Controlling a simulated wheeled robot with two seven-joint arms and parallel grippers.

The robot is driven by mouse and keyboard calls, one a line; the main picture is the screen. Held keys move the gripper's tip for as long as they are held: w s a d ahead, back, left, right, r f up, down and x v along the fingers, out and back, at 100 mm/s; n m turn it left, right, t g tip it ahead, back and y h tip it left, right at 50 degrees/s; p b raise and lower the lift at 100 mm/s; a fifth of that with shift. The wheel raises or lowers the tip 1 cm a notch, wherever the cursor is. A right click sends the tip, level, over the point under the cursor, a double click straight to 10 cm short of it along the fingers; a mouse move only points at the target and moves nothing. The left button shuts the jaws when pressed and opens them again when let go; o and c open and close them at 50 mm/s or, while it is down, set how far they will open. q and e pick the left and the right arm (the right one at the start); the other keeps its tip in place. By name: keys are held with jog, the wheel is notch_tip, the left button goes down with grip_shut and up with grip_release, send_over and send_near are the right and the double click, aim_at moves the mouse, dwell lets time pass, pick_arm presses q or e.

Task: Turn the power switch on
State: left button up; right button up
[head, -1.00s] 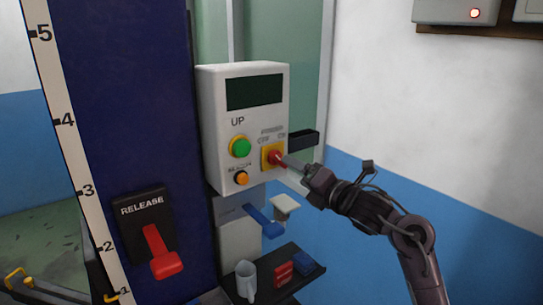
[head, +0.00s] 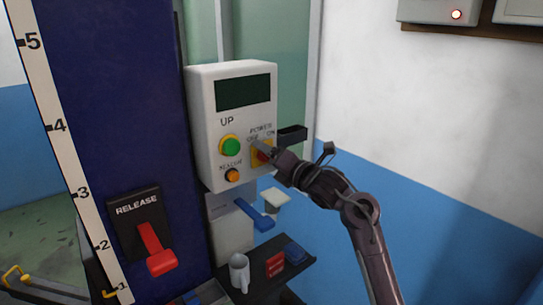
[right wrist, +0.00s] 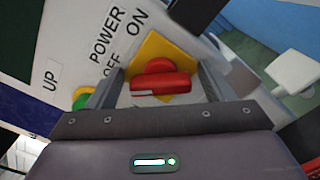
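The power switch is a red knob on a yellow plate (head: 255,161), at the lower right of a white control box (head: 203,130). In the right wrist view the red knob (right wrist: 162,84) lies crosswise, with a white mark at its left end. The labels POWER, OFF and ON are beside it. My right gripper (head: 262,150) is at the switch and partly hides it in the head view. In the right wrist view its two fingers are apart, one on each side of the knob, with visible gaps. My left gripper is not in view.
A green button (head: 231,145) and an orange button (head: 232,175) are left of the switch. A blue lever (head: 255,213) sticks out below the box. A shelf holds a mug (head: 239,272) and small red and blue items. A red release lever (head: 157,253) is lower left.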

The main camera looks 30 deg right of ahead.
jog(key=c, duration=0.8)
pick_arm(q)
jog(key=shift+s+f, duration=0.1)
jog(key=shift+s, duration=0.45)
pick_arm(e)
jog(key=shift+f, duration=0.1)
jog(key=shift+c, duration=0.2)
jog(key=shift+m, duration=0.4)
jog(key=shift+f+m, duration=0.1)
jog(key=shift+m, duration=0.9)
jog(key=m, duration=0.2)
jog(key=shift+m, duration=0.3)
jog(key=m, duration=0.4)
jog(key=shift+f+m, duration=0.1)
jog(key=shift+m, duration=0.2)
jog(key=m+p, duration=0.1)
jog(key=m, duration=0.2)
jog(key=shift+p, duration=0.3)
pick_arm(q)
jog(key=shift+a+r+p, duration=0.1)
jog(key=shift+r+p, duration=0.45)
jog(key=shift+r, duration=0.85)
pick_arm(e)
jog(key=shift+f+m, duration=0.2)
jog(key=shift+m, duration=1.3)
